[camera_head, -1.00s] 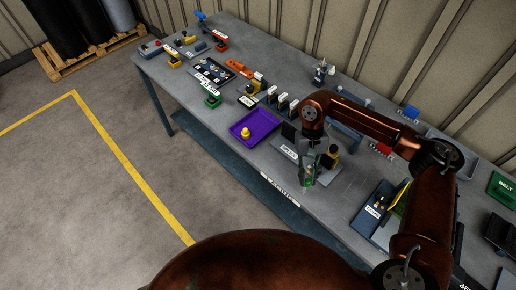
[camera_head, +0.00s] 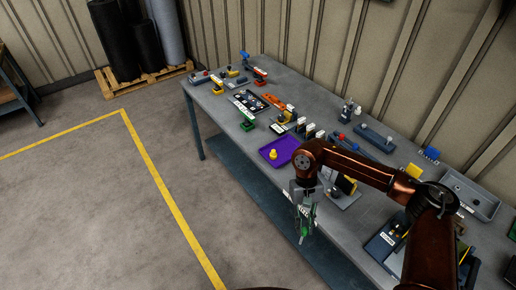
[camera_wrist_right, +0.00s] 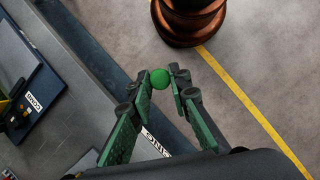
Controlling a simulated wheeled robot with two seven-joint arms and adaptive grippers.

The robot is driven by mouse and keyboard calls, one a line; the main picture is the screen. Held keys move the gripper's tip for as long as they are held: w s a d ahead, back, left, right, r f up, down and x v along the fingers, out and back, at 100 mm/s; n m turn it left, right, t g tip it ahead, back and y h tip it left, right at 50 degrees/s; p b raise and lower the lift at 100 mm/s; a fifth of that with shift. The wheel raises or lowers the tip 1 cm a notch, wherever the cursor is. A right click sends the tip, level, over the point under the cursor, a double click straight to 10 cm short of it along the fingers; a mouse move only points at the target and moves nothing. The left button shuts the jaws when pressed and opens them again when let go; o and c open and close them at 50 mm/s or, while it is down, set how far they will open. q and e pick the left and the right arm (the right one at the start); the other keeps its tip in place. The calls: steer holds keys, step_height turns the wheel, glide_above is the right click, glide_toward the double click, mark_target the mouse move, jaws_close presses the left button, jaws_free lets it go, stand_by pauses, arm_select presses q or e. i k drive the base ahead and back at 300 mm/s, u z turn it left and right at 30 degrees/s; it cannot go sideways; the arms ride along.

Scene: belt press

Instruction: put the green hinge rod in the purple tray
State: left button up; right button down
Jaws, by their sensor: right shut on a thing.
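My right gripper (camera_head: 305,222) hangs in front of the table's front edge in the head view, fingers pointing down. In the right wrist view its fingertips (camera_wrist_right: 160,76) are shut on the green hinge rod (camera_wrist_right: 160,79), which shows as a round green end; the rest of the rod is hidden. The purple tray (camera_head: 288,147) lies on the table, beyond and a little left of the gripper in the head view. A yellow knob-like piece (camera_head: 273,154) stands in the tray. My left gripper is not in view.
Small black-and-white holders (camera_head: 310,131) stand behind the tray. A grey bin (camera_head: 470,195) is at the right. Open floor lies in front of the table.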

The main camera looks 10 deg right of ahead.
mark_target(286, 149)
steer(key=u, duration=0.65)
steer(key=i, duration=1.05)
steer(key=z, duration=0.15)
